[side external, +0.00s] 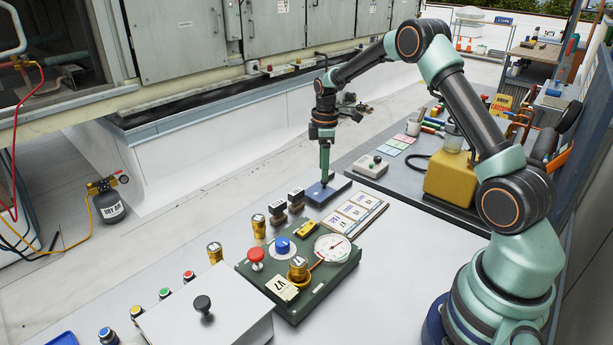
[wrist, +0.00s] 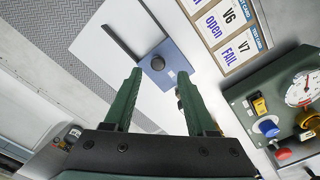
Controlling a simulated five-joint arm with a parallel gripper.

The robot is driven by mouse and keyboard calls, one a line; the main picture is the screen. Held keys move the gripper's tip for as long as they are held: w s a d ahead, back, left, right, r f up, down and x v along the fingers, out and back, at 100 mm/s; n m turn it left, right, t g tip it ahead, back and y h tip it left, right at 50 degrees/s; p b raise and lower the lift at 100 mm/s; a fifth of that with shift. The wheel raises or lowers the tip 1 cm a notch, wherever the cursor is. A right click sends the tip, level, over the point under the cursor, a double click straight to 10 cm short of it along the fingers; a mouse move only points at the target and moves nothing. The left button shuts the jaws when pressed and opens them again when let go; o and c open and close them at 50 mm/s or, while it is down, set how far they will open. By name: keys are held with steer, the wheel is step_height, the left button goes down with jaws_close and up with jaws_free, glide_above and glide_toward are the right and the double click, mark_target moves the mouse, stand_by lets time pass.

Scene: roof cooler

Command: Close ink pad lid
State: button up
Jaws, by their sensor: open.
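The ink pad (side external: 338,187) is a flat blue case lying on the white worktop, below my gripper (side external: 325,183) in the side external view. In the wrist view, the blue ink pad (wrist: 176,54) lies just beyond the fingertips, with a round dark knob (wrist: 157,62) on it. A thin dark bar (wrist: 122,44) extends from its left side; I cannot tell whether this is part of the lid. My gripper (wrist: 159,74) is open and empty, its two green fingers spread on either side below the knob. Contact with the pad cannot be made out.
A card rack (side external: 358,213) lies close to the right of the pad. Dark stamps (side external: 296,199) stand to its left. A green panel with a gauge (side external: 333,248) and buttons lies nearer the camera.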

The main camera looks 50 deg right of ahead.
mark_target(322, 183)
step_height(322, 183, up, 9)
stand_by(0.3)
steer(key=s+a+r+m+t, duration=0.3)
steer(key=s+a+r+m, duration=0.1)
steer(key=s+a+r, duration=0.55)
steer(key=s+a+m+t, duration=0.2)
steer(key=s+a+m, duration=0.3)
steer(key=s+a, duration=0.3)
steer(key=shift+s+a+f+t, duration=0.2)
steer(key=shift+s+t, duration=0.1)
steer(key=shift+s, duration=0.7)
